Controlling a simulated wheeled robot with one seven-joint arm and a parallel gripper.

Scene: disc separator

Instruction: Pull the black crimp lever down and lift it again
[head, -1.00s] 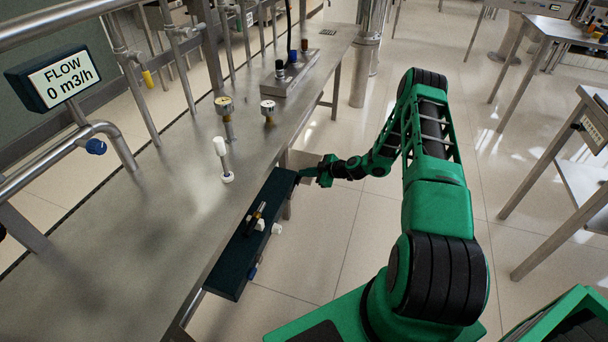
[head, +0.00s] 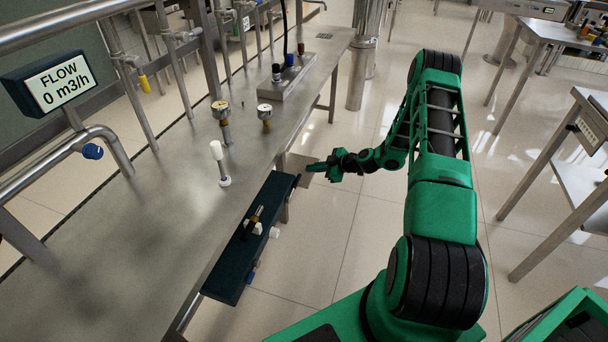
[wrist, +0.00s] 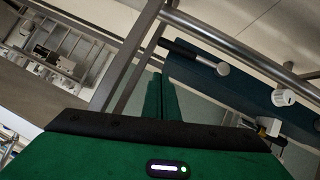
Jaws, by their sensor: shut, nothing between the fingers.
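A dark blue-green panel (head: 228,274) runs along the bench's front edge. A black bar-like part (head: 297,180) shows small at its far end, close to my gripper; in the wrist view a black rod (wrist: 181,48) lies against the panel (wrist: 205,75). This looks like the crimp lever, but I cannot be sure. A slim upright part with a brown tip (head: 255,216) stands on the panel's top. My gripper (head: 311,167) is just beyond the panel's far end, apart from it. In the wrist view its green fingers (wrist: 158,105) are together, with nothing between them.
White knobs (wrist: 284,97) stick out of the panel. The steel bench (head: 130,240) carries a white-topped valve (head: 220,165), gauges (head: 221,110) and pipes. A display (head: 60,84) reads FLOW 0 m3/h. Open floor (head: 330,235) lies right of the panel.

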